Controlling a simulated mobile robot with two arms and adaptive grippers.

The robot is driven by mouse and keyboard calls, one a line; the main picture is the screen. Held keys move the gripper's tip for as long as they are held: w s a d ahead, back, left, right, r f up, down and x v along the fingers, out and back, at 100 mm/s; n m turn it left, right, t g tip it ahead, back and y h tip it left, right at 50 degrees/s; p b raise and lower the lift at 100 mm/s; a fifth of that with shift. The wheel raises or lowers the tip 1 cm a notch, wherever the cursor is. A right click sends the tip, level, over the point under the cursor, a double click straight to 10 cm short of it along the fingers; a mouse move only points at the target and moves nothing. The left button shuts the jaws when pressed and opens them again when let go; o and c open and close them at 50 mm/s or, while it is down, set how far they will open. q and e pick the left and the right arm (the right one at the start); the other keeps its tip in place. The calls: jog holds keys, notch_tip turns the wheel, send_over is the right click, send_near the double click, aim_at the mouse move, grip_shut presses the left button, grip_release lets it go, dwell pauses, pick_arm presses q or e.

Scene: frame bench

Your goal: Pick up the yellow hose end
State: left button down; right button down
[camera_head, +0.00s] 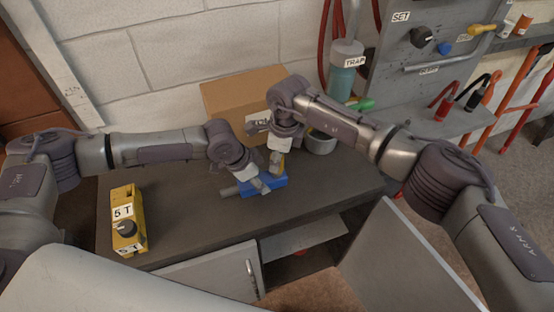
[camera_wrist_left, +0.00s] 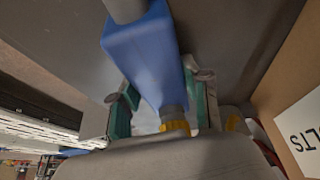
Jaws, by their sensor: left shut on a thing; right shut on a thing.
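A blue block-shaped fitting (camera_head: 274,184) with grey round ends lies at the bench's middle in the head view. It fills the upper middle of the left wrist view (camera_wrist_left: 145,55). My left gripper (camera_head: 262,184) is shut on this blue fitting, its green pads on either side. The yellow hose end shows as a small yellow piece (camera_head: 284,160) at my right gripper (camera_head: 276,166), just above the blue fitting. My right gripper is shut on it, and its fingers hide most of it. A yellow ring (camera_wrist_left: 175,127) shows beyond the blue fitting's grey end in the left wrist view.
A yellow box marked 5 T (camera_head: 127,215) stands on the bench's left. A cardboard box (camera_head: 238,96) and a grey bowl (camera_head: 321,143) stand behind the grippers. A grey panel (camera_head: 385,70) rises at the back right. Cabinet doors hang open below the bench's front.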

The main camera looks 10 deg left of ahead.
jog(key=shift+r, duration=0.1)
notch_tip(320, 180, up, 15)
dwell(1.3)
pick_arm(q)
jog(key=shift+c, duration=2.2)
grip_release()
